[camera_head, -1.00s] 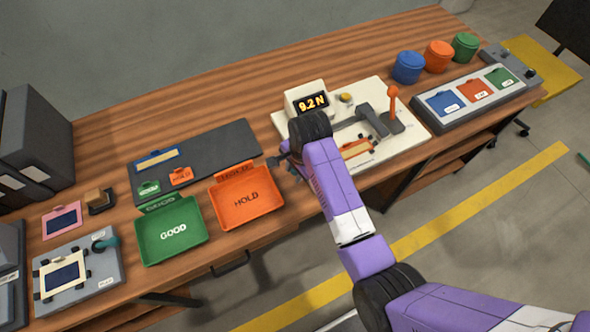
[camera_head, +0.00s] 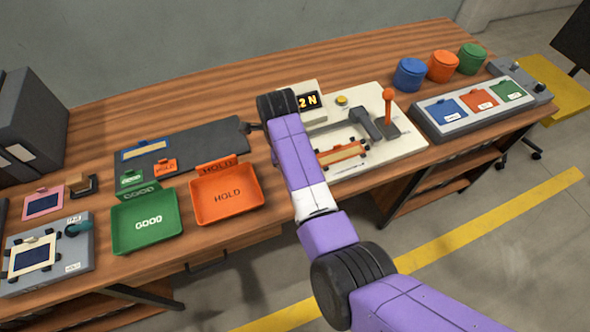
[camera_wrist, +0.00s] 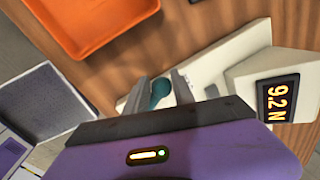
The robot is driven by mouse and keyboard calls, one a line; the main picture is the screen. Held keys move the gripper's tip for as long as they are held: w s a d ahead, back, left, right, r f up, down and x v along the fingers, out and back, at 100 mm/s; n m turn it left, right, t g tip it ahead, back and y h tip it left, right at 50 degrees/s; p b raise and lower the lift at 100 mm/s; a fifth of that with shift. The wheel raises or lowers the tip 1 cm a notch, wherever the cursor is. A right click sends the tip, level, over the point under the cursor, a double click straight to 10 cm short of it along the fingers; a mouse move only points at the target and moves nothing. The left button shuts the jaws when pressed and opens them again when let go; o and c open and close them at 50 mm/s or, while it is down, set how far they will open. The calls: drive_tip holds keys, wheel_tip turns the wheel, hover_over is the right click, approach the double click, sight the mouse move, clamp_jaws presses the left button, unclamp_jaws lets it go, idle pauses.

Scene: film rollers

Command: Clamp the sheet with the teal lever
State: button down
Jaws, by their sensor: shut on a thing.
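A cream-framed sheet with a dark blue centre (camera_head: 33,257) lies on a grey fixture (camera_head: 78,262) at the lower left of the head view. My gripper is beside the tester's left side, near the dark mat's right end. In the wrist view my gripper (camera_wrist: 158,92) is shut on a teal piece with a rounded end (camera_wrist: 161,91), seen between the fingers. The rest of that piece is hidden, and I cannot tell what it belongs to.
The cream tester (camera_head: 405,150) with its display (camera_wrist: 278,98) stands right of my gripper. An orange HOLD tray (camera_head: 227,208) and a green GOOD tray (camera_head: 148,234) lie in front of the dark mat (camera_head: 215,138). Bare wood lies behind the mat.

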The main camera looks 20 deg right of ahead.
drive_tip(key=w+d+m+b, duration=0.1)
drive_tip(key=m, duration=0.1)
drive_tip(key=w+d+m, duration=0.1)
drive_tip(key=m, duration=0.1)
drive_tip(key=shift+w+d+r+h+b, duration=0.1)
drive_tip(key=shift+d+h+b, duration=0.1)
drive_tip(key=shift+h+b, duration=0.2)
drive_tip(key=shift+w+d+m+g+b, duration=0.15)
drive_tip(key=shift+d+m+b, duration=0.3)
drive_tip(key=shift+m, duration=0.45)
drive_tip(key=shift+w+d+m+g+b, duration=0.15)
drive_tip(key=shift+d+m+b, duration=0.1)
drive_tip(key=shift+d+m, duration=0.5)
drive_tip(key=shift+a+m+h, duration=0.1)
drive_tip(key=shift+m+h, duration=0.15)
drive_tip(key=shift+h, duration=0.05)
drive_tip(key=c, duration=1.1)
unclamp_jaws()
drive_tip(key=shift+s, duration=0.1)
drive_tip(key=shift+a, duration=0.1)
drive_tip(key=shift+a+r, duration=0.1)
drive_tip(key=shift+r, duration=0.2)
drive_tip(key=v, duration=0.7)
drive_tip(key=shift+r, duration=0.15)
